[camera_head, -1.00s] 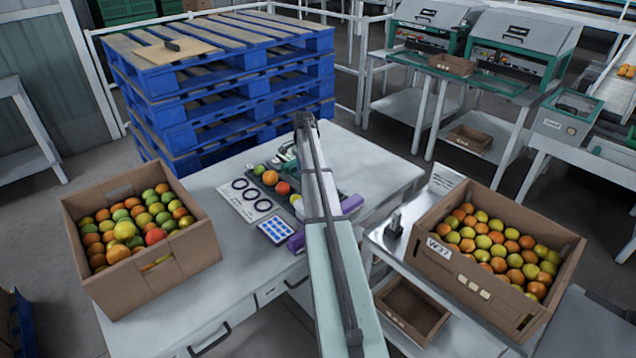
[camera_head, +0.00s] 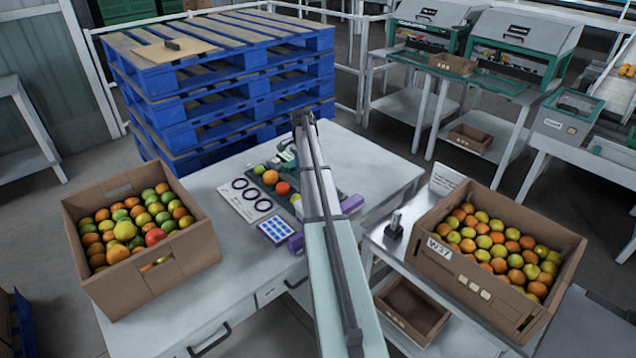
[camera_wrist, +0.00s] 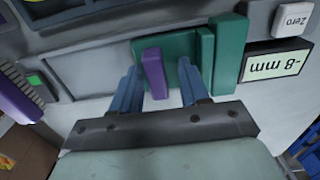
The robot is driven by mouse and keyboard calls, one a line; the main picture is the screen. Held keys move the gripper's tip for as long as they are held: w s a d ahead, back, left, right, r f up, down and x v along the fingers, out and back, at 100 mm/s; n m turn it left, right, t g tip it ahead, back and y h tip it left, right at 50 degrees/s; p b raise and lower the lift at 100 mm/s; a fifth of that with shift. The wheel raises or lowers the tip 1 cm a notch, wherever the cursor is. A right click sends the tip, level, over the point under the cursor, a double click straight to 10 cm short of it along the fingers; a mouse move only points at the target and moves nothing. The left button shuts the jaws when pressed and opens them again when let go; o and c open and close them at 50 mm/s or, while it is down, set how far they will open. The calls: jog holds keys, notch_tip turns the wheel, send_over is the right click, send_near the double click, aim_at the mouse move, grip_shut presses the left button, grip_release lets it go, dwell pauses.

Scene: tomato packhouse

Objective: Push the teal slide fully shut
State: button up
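The teal slide (camera_wrist: 177,48) shows in the wrist view on a grey instrument, with a purple tab (camera_wrist: 154,73) standing up from it. My gripper (camera_wrist: 160,68) has its two blue fingers apart, one on each side of the purple tab, with a visible gap on both sides. A teal upright block (camera_wrist: 229,53) stands just right of the slide. A display (camera_wrist: 271,65) beside it reads "-8 mm", upside down in this view. In the head view my arm hides the slide and my gripper's fingertips.
A Zero button (camera_wrist: 292,19) is near the display. On the white table (camera_head: 385,172) lie a card with black rings (camera_head: 248,199), a blue-and-white pad (camera_head: 276,229) and several tomatoes. A cardboard box of tomatoes (camera_head: 150,275) stands left, another (camera_head: 470,275) right.

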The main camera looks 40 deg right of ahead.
jog(key=shift+s+d+r, duration=0.1)
jog(key=shift+r, duration=1.5)
jog(key=shift+r, duration=0.1)
notch_tip(320, 180, up, 7)
dwell(0.5)
